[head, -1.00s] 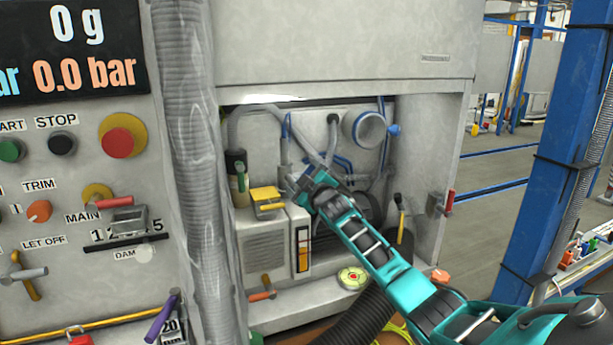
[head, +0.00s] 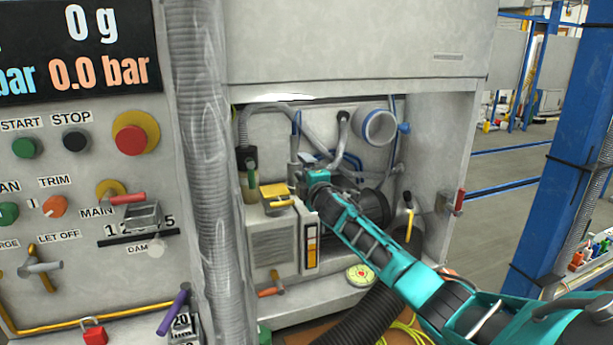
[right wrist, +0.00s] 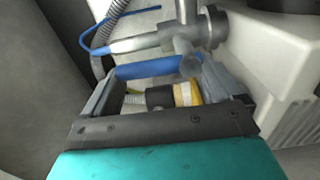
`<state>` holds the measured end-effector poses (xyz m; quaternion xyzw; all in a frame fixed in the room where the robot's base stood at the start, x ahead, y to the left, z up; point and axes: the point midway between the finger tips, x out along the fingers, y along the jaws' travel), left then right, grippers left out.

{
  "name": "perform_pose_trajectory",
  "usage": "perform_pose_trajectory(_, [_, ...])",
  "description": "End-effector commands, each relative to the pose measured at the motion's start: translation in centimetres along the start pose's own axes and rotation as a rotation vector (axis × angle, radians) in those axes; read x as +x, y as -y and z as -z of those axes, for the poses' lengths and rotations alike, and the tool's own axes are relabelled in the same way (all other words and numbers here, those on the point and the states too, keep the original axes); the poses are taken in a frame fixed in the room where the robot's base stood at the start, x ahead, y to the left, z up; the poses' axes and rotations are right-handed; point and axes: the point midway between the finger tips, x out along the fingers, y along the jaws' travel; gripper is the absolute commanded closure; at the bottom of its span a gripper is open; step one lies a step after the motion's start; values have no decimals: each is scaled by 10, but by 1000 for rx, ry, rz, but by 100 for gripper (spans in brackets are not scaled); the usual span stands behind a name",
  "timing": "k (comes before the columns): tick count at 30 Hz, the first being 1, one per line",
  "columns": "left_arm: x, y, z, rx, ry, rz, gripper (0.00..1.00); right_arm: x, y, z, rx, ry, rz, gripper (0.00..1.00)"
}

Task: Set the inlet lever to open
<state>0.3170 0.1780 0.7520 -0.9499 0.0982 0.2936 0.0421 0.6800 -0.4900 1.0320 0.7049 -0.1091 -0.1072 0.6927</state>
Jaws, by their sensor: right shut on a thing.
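The inlet lever seems to be the blue-handled lever (right wrist: 150,68) on a grey metal valve (right wrist: 185,38) in the right wrist view. My right gripper (right wrist: 158,80) is shut on this blue handle, which lies crosswise between the two grey fingers. In the head view my right gripper (head: 308,172) reaches into the recess of the grey cabinet, just right of a yellow-topped part. There the gripper hides most of the lever, so its angle is hard to tell. My left gripper is out of view.
A white unit with a vent (head: 270,248) stands below and left of the gripper. Pipes, a round grey gauge-like part (head: 377,127) and a yellow-handled lever (head: 409,224) crowd the recess. A thick grey hose (head: 200,170) runs down the cabinet's left side, beside the control panel.

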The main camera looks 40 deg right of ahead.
Motion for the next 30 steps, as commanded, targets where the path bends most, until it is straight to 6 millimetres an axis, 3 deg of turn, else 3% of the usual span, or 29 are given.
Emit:
perform_pose_trajectory(17, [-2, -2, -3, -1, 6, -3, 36, 0, 0, 0, -39, 1, 0, 62])
perform_pose_trajectory(18, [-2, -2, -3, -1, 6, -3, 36, 0, 0, 0, -39, 1, 0, 6])
perform_pose_trajectory(20, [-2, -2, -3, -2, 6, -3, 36, 0, 0, 0, -38, 1, 0, 0])
perform_pose_trajectory(30, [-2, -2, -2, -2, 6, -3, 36, -3, 0, 0, -35, 1, 1, 0])
